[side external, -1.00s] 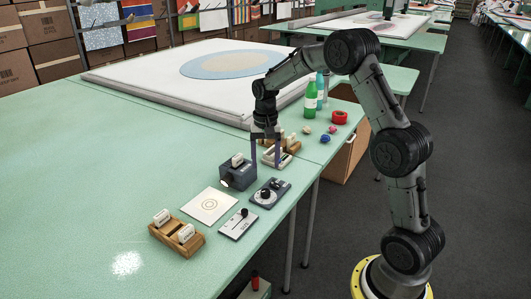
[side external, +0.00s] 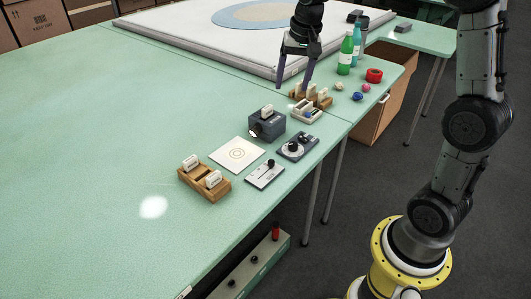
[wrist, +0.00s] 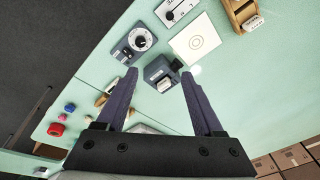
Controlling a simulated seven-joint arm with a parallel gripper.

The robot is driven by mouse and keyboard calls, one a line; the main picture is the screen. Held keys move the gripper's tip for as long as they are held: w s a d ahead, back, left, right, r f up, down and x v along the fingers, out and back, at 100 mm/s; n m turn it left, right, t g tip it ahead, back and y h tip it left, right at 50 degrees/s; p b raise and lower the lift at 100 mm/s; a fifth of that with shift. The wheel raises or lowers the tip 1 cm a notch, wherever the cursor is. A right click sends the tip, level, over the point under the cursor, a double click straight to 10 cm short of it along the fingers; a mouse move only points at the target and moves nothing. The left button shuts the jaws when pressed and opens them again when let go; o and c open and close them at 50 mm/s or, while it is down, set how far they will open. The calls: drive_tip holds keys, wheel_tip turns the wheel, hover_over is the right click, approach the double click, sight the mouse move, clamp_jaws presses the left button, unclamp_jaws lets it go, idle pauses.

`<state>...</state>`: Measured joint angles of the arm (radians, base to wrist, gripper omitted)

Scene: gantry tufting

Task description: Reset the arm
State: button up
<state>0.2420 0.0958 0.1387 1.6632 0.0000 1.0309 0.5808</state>
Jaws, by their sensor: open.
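My gripper (side external: 293,85) is open and empty, fingers pointing down, above the table near the back wooden rack in the side view. In the wrist view my gripper (wrist: 158,76) shows two dark fingers spread apart with nothing between them. Past the fingertips is a dark grey box (side external: 267,127) with a white block on top; the box also shows in the wrist view (wrist: 158,69). The back wooden rack (side external: 324,101) holds white pieces, with a white tray (side external: 306,114) in front of it. The fingers look clear of these things.
A dial unit (side external: 297,147), slider plate (side external: 264,174), white card (side external: 237,154) and front wooden rack (side external: 205,185) lie nearby. The left tabletop is clear.

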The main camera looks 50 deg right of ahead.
drive_tip(key=s+a+r+n+t, duration=0.1)
drive_tip(key=s+a+r+n, duration=0.2)
drive_tip(key=s, duration=0.5)
drive_tip(key=s+a+r+n+t, duration=0.1)
drive_tip(key=s+a+r+t, duration=0.15)
drive_tip(key=s+a, duration=0.35)
drive_tip(key=s+a+f+n, duration=0.1)
drive_tip(key=s+f+n, duration=0.4)
drive_tip(key=s, duration=0.5)
drive_tip(key=shift+s+f+y, duration=0.15)
drive_tip(key=shift+f+y, duration=0.15)
drive_tip(key=shift+f, duration=0.15)
drive_tip(key=shift+n, duration=0.3)
